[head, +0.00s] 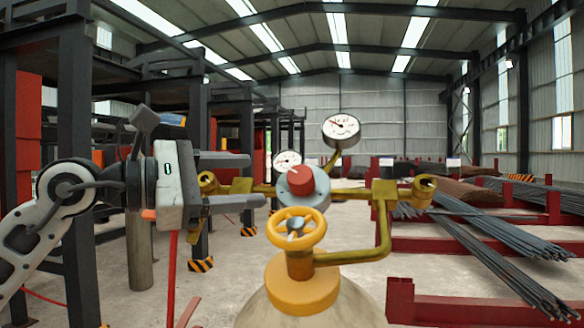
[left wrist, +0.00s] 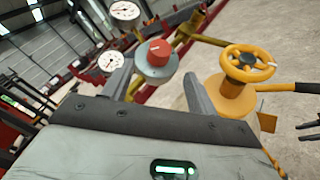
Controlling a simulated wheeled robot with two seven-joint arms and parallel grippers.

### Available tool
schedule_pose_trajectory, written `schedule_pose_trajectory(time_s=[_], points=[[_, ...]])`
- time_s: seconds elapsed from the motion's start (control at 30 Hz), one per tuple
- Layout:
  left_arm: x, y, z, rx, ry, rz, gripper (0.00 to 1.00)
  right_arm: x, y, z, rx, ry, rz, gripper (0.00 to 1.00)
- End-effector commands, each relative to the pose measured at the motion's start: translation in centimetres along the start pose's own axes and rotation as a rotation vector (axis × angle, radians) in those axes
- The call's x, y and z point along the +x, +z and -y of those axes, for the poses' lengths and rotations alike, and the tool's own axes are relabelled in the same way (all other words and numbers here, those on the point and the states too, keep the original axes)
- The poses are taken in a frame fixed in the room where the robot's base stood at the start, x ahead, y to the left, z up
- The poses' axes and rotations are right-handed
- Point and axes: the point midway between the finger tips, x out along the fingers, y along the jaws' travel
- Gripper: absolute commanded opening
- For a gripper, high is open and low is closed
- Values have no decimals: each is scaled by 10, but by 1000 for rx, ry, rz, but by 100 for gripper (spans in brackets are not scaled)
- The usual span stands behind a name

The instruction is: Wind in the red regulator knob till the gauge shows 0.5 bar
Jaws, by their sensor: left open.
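The red regulator knob (head: 301,181) sits on a grey round regulator body atop a gas cylinder. My left gripper (head: 252,181) is open just left of it, fingers pointing at it, apart from it. In the left wrist view the knob (left wrist: 159,52) shows between and beyond the open fingers (left wrist: 158,72). A larger gauge (head: 341,130) stands behind right; a smaller gauge (head: 288,161) is behind the knob, partly hidden. Both have white dials; the figures are too small to read. Two dark prongs, apart, at the left wrist view's right edge look like my right gripper (left wrist: 308,132).
A yellow valve handwheel (head: 296,229) sits just below the knob. Brass pipes with an open end (head: 424,188) run to both sides. The cylinder (head: 310,308) stands beneath. Rebar bundles (head: 500,260) lie on red racks to the right.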

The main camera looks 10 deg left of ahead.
Motion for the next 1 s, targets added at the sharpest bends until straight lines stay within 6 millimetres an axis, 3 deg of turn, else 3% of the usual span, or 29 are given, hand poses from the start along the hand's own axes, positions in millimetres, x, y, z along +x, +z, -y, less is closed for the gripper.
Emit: schedule_pose_trajectory(time_s=[0.2,0.4,0.83,0.87,1.0], points=[[47,4,-2,-3,-2,5,58,-2,-12,-2,-21,11,-3,38],[74,2,-1,-3,-1,3,58,-2,-13,-3,-34,18,6,38],[84,0,0,-1,0,2,58,-3,-11,-4,-44,18,13,38],[84,0,0,-1,0,2,53,-3,-11,-4,-44,18,13,38],[84,0,0,-2,0,2,14,-3,-10,-4,-43,18,14,38]])
